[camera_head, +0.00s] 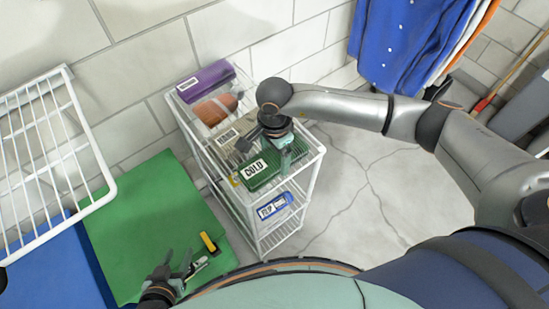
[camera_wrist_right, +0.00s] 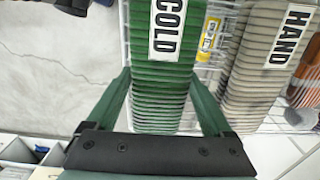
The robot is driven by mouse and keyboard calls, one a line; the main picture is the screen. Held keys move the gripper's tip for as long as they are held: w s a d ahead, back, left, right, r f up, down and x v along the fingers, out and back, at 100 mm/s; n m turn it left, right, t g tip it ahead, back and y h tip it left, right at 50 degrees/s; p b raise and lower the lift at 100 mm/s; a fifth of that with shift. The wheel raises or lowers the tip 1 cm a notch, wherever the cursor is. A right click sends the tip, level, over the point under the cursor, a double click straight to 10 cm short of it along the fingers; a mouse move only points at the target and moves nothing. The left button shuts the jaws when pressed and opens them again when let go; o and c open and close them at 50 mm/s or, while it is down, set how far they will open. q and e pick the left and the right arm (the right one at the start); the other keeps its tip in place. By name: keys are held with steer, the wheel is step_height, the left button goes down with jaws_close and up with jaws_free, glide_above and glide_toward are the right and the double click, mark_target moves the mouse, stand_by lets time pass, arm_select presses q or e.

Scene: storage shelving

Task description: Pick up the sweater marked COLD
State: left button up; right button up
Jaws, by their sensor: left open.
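The green folded sweater with the white COLD label (camera_head: 256,170) lies on the top level of the white wire rack. In the right wrist view the sweater (camera_wrist_right: 163,85) reaches in between the two fingers of my right gripper (camera_wrist_right: 161,78). One finger is at each side edge of it; I cannot tell whether they press on it. In the head view my right gripper (camera_head: 284,150) is over the sweater's right end and hides part of it. My left gripper (camera_head: 182,268) is open and empty, low at the front left, away from the rack.
A beige folded garment marked HAND (camera_wrist_right: 275,60) lies close beside the green one. Orange-brown (camera_head: 215,108) and purple (camera_head: 206,80) garments lie farther back. A blue item (camera_head: 275,205) is on a lower level. Blue clothes (camera_head: 405,45) hang at the upper right.

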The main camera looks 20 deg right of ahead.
steer(key=c, duration=1.2)
